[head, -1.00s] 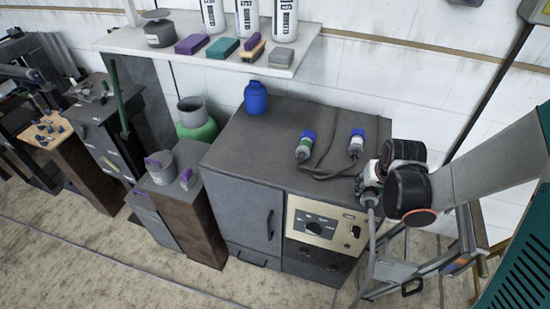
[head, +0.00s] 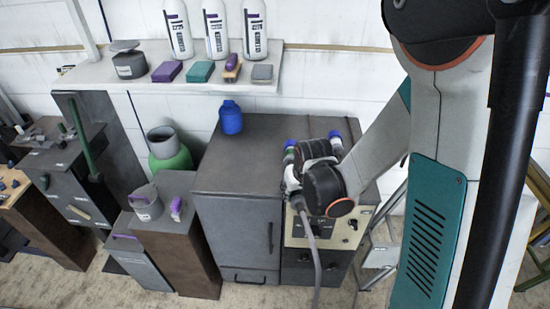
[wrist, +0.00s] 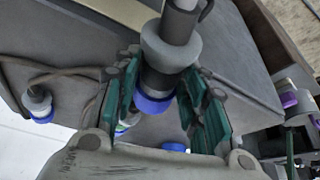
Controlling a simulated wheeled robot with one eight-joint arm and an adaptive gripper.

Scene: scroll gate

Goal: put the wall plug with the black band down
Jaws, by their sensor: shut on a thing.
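My gripper (wrist: 158,100) is shut on a grey wall plug (wrist: 172,45) with a black band (wrist: 160,82) and a blue end (wrist: 154,104), in the wrist view. In the head view my gripper (head: 292,178) is over the front of the dark cabinet (head: 235,160), and a grey cable (head: 311,240) hangs below it. The held plug is mostly hidden there. Two other blue-ended plugs are on the cabinet top, one on the left (head: 289,146) and one on the right (head: 335,138), both partly behind my gripper. One with a white band (wrist: 38,104) shows in the wrist view.
A blue jar (head: 231,117) stands at the cabinet's back left. A shelf (head: 100,76) behind carries bottles, coloured blocks and a grey pot (head: 130,64). The cabinet's left top is clear. A lower stand (head: 184,226) is at left, a ladder (head: 384,235) at right.

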